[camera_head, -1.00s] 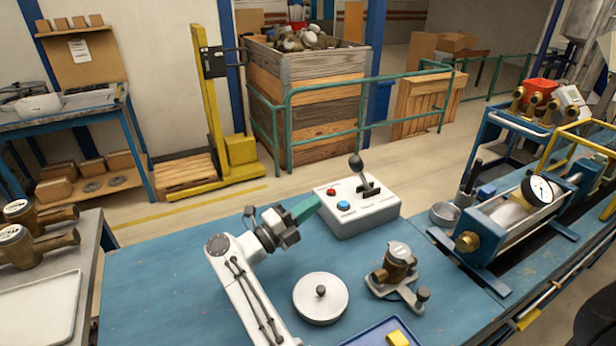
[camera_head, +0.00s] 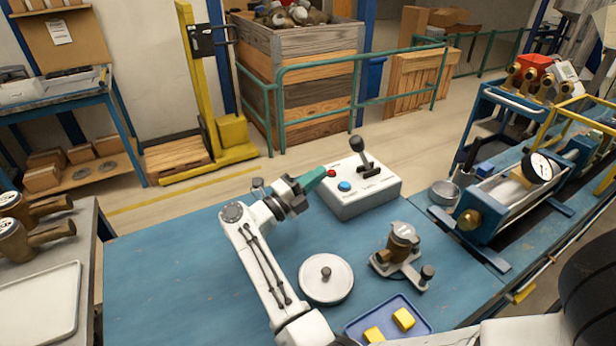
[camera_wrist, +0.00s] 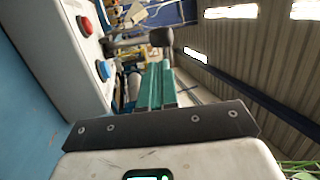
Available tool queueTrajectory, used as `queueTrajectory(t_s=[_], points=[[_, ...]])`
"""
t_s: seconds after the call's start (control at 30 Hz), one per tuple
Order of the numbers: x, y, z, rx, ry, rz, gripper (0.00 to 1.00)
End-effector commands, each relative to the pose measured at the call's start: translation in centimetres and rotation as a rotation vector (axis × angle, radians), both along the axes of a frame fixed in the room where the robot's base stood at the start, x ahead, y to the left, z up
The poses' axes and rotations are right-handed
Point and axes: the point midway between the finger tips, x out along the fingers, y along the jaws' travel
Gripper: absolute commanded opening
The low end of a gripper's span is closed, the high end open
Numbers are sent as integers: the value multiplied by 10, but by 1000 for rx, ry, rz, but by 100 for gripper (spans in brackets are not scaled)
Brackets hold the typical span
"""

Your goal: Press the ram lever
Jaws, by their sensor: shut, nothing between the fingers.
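The ram lever (camera_head: 363,153) is a dark stick with a round black knob, standing up from a slot in the top of a white control box (camera_head: 366,205). The box also has a red button (camera_head: 331,173) and a blue button (camera_head: 345,187). My gripper (camera_head: 321,173) has green fingers, shut and empty, at the box's left side, left of the lever and apart from it in the head view. In the wrist view the lever's knob (camera_wrist: 162,37) shows just beyond my fingertips (camera_wrist: 160,66). I cannot tell the exact gap there.
A round lidded pan (camera_head: 326,280), a brass meter on a stand (camera_head: 400,250) and a blue tray (camera_head: 362,323) with yellow blocks are on the blue bench (camera_head: 180,270). A test rig (camera_head: 490,220) stands at the right. The bench's left part is clear.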

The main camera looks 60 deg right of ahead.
Motion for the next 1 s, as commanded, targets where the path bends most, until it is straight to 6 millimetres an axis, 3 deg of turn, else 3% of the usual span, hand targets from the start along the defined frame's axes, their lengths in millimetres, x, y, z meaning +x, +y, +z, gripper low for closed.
queueTrajectory(t_s=[0.2,0.43,0.63,1.0], points=[[-17,-40,15,0,-1,-3,0],[-29,-70,22,1,-1,-1,0],[-33,-80,25,1,-1,0,0],[-33,-81,25,1,-1,1,0]])
